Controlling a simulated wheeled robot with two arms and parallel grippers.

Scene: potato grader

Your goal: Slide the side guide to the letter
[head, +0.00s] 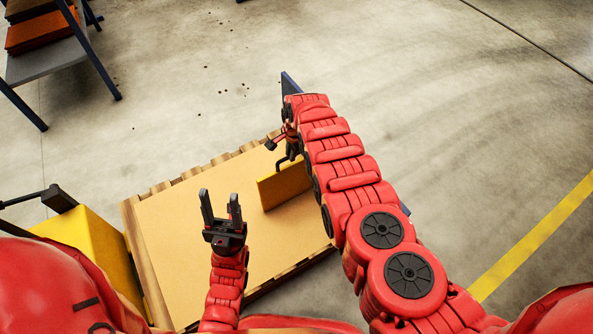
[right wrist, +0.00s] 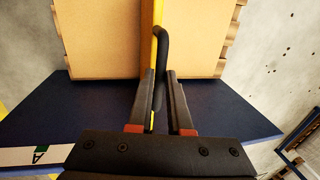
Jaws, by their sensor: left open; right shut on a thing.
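The side guide is a yellow upright plate (head: 286,187) standing across the right part of the tan board (head: 180,235) in the head view. In the right wrist view its yellow edge (right wrist: 152,25) runs up from the jaws, with a black bar handle (right wrist: 163,45) on its side. My right gripper (right wrist: 160,75) is shut on this handle; in the head view my right arm covers much of it. A white strip (right wrist: 15,157) on the blue ledge (right wrist: 60,110) bears a letter A beside a green mark, left of the jaws. My left gripper (head: 220,195) is open and empty above the board.
A wooden toothed edge (head: 190,172) borders the board. A yellow box (head: 90,250) with a black arm stands at its left. A rack (head: 50,60) with orange-brown trays stands at the upper left. The concrete floor behind the board is mostly clear.

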